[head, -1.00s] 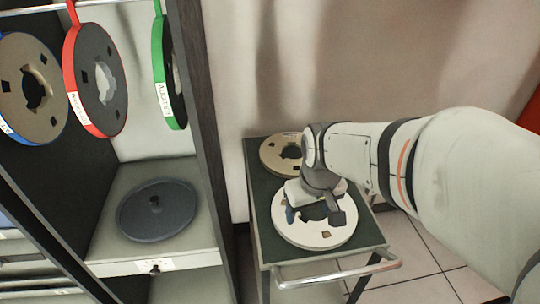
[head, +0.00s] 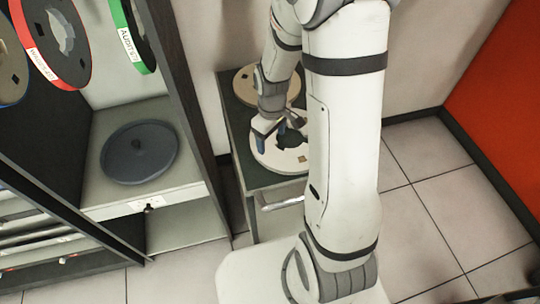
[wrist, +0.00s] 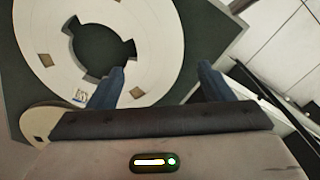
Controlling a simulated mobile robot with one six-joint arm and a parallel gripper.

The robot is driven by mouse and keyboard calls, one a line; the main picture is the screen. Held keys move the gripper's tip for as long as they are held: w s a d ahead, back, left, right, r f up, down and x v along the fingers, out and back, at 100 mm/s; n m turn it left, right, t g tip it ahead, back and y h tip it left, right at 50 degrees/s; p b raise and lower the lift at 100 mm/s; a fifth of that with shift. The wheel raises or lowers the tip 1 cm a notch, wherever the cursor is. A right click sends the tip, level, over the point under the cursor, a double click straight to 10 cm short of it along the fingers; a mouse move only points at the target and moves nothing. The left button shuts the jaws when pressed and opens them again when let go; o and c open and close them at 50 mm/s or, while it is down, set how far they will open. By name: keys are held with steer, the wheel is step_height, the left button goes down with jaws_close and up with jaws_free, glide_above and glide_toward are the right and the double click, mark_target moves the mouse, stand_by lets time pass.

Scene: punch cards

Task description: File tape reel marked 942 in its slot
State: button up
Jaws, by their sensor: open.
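A white tape reel (head: 290,158) with a notched dark centre hole lies flat on the dark-topped cart. It also shows in the wrist view (wrist: 155,40), with a small label near the hole that I cannot read surely. My gripper (head: 270,135) is low over this reel, pointing down. In the wrist view my gripper (wrist: 160,75) is open and empty; the left finger appears near the hole's edge and the right finger beyond the outer rim. A tan reel (head: 246,80) lies behind it on the cart. I cannot read the number 942 on any reel.
A dark-framed rack stands at left. A red-rimmed reel (head: 53,45) and a green-rimmed reel (head: 140,35) hang in it above a shelf with a dark round disc (head: 138,152). Slots with edges show lower left. Tiled floor (head: 440,190) is open at right.

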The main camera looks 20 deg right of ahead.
mark_target(271, 155)
step_height(271, 155, down, 8)
steer(key=b, duration=0.5)
steer(key=shift+b, duration=0.35)
steer(key=shift+r, duration=0.1)
steer(key=shift+c, duration=0.5)
steer(key=c, duration=0.9)
steer(key=shift+r, duration=0.1)
steer(key=shift+c, duration=0.5)
steer(key=shift+r, duration=0.1)
steer(key=shift+r+p, duration=2.2)
steer(key=shift+r, duration=0.65)
step_height(271, 155, up, 13)
steer(key=p, duration=0.9)
